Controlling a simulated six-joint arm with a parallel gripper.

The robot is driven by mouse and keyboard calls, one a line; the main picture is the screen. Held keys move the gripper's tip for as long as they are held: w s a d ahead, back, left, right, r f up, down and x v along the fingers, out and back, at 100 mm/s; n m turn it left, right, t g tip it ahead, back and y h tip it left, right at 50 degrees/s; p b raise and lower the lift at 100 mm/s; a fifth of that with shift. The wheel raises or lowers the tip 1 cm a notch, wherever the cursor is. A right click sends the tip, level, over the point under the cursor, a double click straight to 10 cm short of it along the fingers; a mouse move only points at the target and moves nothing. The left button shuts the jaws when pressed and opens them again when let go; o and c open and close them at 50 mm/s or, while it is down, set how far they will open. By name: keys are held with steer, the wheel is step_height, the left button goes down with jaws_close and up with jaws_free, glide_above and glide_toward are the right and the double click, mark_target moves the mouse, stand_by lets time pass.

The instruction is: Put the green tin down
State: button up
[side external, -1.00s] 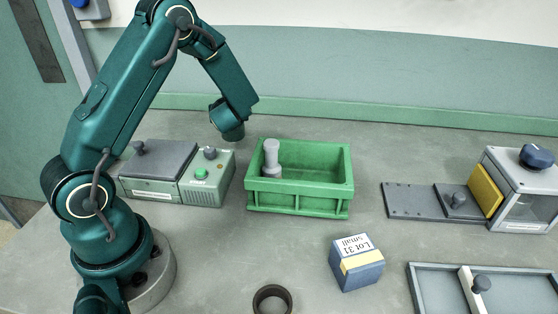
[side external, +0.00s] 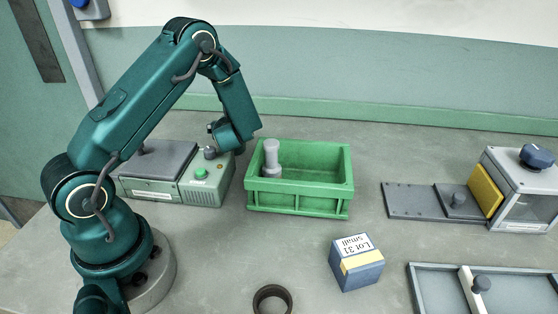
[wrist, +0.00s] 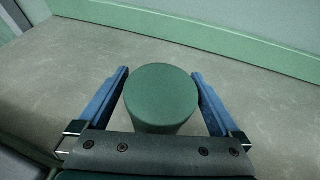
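The green tin (wrist: 160,92) sits between the two blue fingers of my gripper (wrist: 161,90) in the wrist view. Its round, flat top faces the camera. In the side view my gripper and the tin are hidden behind my wrist and the grey-green machine.
The grey-green machine (side external: 208,183) with knobs and a green button stands in front of my wrist. A green crate (side external: 300,197) holding a grey peg (side external: 271,158) is to its right.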

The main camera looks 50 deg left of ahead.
steer(key=shift+r, duration=0.1)
